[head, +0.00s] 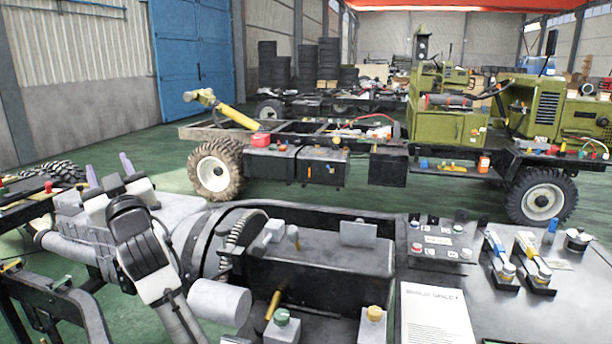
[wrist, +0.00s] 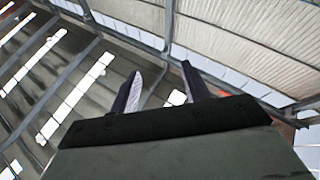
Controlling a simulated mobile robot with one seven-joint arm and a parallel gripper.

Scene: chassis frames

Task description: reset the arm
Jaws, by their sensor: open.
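My arm (head: 145,250) shows at the left of the head view, folded up in front of the grey machinery. My gripper (head: 108,169) is at its upper end, with its two purplish fingers pointing upward and apart. In the wrist view my gripper (wrist: 158,87) is open, with nothing between the fingers. That view looks up at the roof (wrist: 240,30) and its bright skylights (wrist: 75,95). I see nothing touching the fingers.
A grey-black chassis unit (head: 320,270) stands close in front, beside my arm. A dark worktop (head: 575,290) at the right holds small parts and a white printed sheet (head: 435,312). A green truck chassis (head: 450,125) stands behind, with green floor (head: 130,150) at the left.

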